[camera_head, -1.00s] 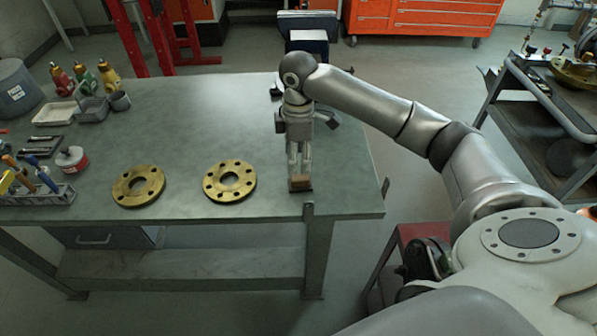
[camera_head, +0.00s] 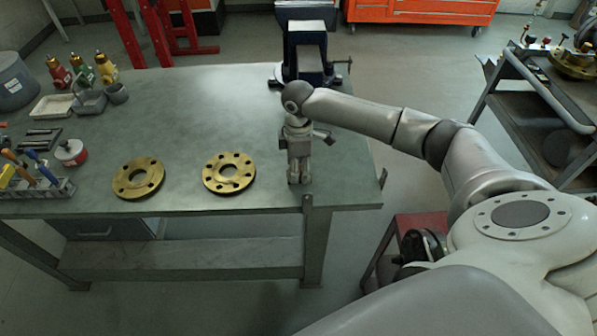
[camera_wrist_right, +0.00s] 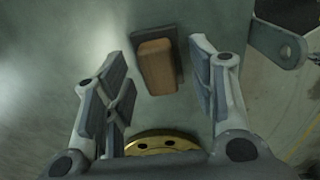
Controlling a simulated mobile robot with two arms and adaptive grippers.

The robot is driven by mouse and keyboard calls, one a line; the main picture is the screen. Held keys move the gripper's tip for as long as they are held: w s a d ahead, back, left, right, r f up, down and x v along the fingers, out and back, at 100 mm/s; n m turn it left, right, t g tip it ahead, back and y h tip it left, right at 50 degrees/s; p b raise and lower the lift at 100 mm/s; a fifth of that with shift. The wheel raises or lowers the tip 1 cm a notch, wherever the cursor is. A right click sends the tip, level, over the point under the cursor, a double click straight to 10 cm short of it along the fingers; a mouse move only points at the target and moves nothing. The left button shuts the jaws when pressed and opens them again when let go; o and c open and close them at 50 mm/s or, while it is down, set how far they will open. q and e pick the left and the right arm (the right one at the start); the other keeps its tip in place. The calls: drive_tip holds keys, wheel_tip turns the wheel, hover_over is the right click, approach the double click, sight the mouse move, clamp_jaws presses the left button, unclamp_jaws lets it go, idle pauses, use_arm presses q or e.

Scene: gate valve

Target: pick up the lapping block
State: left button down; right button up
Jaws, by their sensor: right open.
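The lapping block shows in the right wrist view as a brown wooden block (camera_wrist_right: 157,66) with a dark grey plate along its side. It lies on the bench top, between the lines of my right gripper's two fingers, with a gap to each. In the head view my right gripper (camera_head: 298,178) points down over the bench near its front edge and hides the block. The gripper is open and empty. I cannot tell how high its tips are above the bench. My left gripper is not in view.
Two brass flanges (camera_head: 138,178) (camera_head: 229,173) lie on the bench (camera_head: 200,110) left of my right gripper. A vise (camera_head: 306,60) stands at the back right. Trays, a tool rack (camera_head: 35,187) and small valves fill the left end. The middle back is clear.

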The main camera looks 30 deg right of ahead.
drive_tip(key=shift+f, duration=0.15)
drive_tip(key=shift+c, duration=0.2)
clamp_jaws()
drive_tip(key=shift+w, duration=0.1)
drive_tip(key=shift+r, duration=0.75)
drive_tip(key=s+a+r+b, duration=0.1)
drive_tip(key=s+a+r, duration=0.8)
drive_tip(key=s+r, duration=0.1)
drive_tip(key=shift+a+r+b, duration=0.35)
drive_tip(key=shift+a+r, duration=0.05)
drive_tip(key=shift+r, duration=0.4)
